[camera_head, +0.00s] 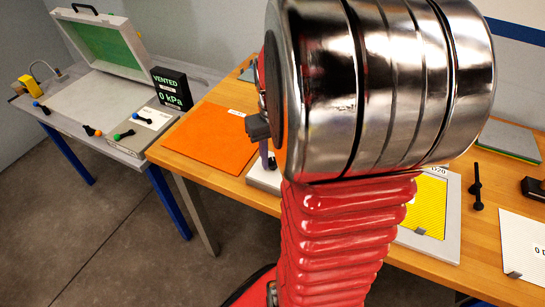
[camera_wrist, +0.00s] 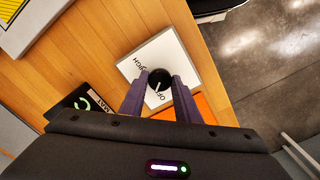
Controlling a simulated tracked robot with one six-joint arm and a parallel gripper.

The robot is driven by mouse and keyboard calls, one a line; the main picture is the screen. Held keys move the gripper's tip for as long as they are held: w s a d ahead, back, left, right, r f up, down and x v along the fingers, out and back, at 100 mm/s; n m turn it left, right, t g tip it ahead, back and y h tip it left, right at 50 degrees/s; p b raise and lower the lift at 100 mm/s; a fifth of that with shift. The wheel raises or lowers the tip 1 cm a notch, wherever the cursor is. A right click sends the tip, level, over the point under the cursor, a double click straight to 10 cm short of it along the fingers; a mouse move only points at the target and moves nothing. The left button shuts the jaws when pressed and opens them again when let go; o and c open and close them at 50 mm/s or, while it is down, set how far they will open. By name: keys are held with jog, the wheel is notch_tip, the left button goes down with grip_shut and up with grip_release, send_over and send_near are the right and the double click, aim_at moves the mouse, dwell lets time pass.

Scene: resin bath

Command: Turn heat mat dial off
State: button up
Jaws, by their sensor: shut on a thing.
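A round black dial (camera_wrist: 159,80) with a white pointer line sits on a white control box (camera_wrist: 188,46) in the wrist view. The letters "OF" and "HIGH" are printed around it, partly covered. The pointer runs toward the "OF" lettering. My gripper (camera_wrist: 160,76) has its two purple fingers on either side of the dial, shut on it. The orange mat (camera_head: 210,135) lies flat on the wooden table beside the box.
A black display with a green ring symbol and "MAT" label (camera_wrist: 84,104) stands beside the box. A framed yellow sheet (camera_head: 432,203) lies to the right. A grey bench (camera_head: 100,105) with an open green-lined case (camera_head: 100,42) and a "VENTED" display (camera_head: 172,89) is at left.

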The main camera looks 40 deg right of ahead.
jog(key=shift+s+n, duration=0.1)
jog(key=shift+n, duration=1.8)
dwell(1.7)
jog(key=o, duration=1)
jog(key=shift+o, duration=0.2)
jog(key=shift+r, duration=0.15)
notch_tip(320, 180, up, 13)
jog(key=shift+r, duration=0.2)
